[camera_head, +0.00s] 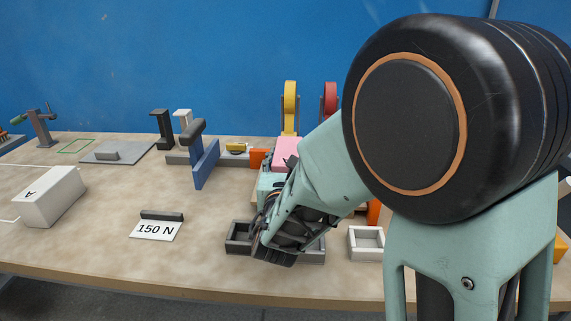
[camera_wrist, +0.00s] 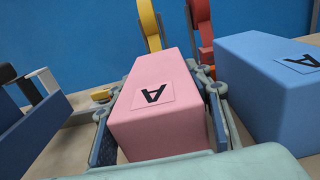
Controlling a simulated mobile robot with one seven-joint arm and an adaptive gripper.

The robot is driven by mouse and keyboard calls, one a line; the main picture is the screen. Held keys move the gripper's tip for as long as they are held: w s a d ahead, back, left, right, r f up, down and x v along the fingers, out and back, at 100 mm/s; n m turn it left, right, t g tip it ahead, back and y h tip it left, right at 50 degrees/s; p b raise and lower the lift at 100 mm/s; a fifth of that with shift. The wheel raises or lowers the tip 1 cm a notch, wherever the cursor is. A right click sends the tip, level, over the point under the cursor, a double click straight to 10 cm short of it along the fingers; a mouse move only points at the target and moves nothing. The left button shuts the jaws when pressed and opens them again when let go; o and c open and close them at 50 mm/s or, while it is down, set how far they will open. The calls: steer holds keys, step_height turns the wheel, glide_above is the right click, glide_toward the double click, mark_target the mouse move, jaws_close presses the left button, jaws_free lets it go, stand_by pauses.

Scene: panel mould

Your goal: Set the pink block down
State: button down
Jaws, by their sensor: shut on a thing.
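The pink block (camera_wrist: 158,103) is a long box with a letter A label on its upper face. My gripper (camera_wrist: 160,120) is shut on it, with one finger along each side in the wrist view. In the head view the pink block (camera_head: 285,151) shows only in part, behind my gripper (camera_head: 272,175) and arm. I cannot tell whether its underside touches anything.
A blue block (camera_wrist: 275,85) marked A stands close to the right of my gripper. A blue upright panel (camera_head: 206,164) stands to the left. A dark tray (camera_head: 238,240), a pale tray (camera_head: 366,243) and a white block (camera_head: 50,197) are on the table.

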steer(key=shift+d, duration=0.1)
steer(key=c, duration=1)
jaws_free()
steer(key=shift+f, duration=0.15)
